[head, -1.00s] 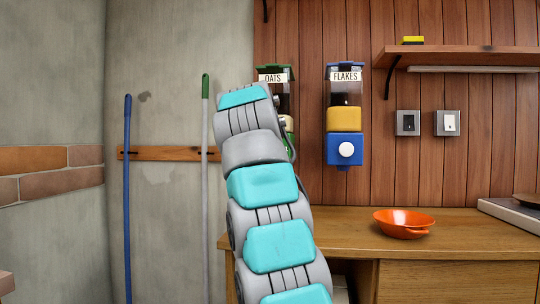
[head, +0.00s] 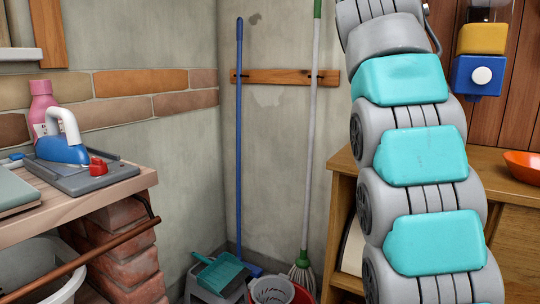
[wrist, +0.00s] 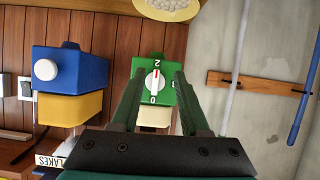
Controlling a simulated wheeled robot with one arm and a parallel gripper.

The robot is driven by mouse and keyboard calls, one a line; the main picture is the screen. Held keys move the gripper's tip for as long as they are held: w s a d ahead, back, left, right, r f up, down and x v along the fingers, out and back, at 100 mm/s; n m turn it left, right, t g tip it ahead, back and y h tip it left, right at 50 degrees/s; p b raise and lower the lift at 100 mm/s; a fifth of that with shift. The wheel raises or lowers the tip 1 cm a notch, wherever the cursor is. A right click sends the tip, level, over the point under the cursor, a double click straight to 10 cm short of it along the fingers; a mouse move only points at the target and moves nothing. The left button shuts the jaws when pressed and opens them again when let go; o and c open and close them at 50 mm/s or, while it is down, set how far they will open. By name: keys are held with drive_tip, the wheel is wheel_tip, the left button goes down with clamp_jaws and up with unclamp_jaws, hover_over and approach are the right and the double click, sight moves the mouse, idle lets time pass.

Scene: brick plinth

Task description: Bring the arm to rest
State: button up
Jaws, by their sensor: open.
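My arm stands upright at the right of the head view, and its end is out of frame at the top there. In the wrist view my gripper (wrist: 158,78) shows two dark green fingers spread apart with nothing between them. A bowl with pale contents (wrist: 168,5) is cut off at the top of the wrist view. The gap between the fingers and the dispenser is hard to judge.
A blue and yellow dispenser (head: 482,72) hangs on the wood wall. An orange bowl (head: 524,166) sits on the wooden counter. At left, a brick-based worktop (head: 100,205) carries a blue iron (head: 62,148). A blue pole (head: 239,140), a mop and a dustpan (head: 220,272) stand in the corner.

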drive_tip(key=s+a+f+n+g+y, duration=0.25)
drive_tip(key=s+f, duration=0.45)
drive_tip(key=f, duration=0.5)
drive_tip(key=s+a+f+n+g+y, duration=0.15)
drive_tip(key=s+a+f+g, duration=0.4)
drive_tip(key=f, duration=0.75)
drive_tip(key=s+a+f+g+y, duration=0.1)
drive_tip(key=s+a+f, duration=0.1)
drive_tip(key=s+f, duration=0.6)
drive_tip(key=s+a+f+n+g+y+p, duration=0.1)
drive_tip(key=s+f, duration=0.6)
drive_tip(key=s, duration=0.7)
drive_tip(key=s+a+f+n+g+y, duration=0.1)
drive_tip(key=s+a+f, duration=0.3)
drive_tip(key=s+f, duration=0.4)
drive_tip(key=s+g, duration=0.1)
drive_tip(key=s, duration=0.2)
drive_tip(key=shift+a+f, duration=0.35)
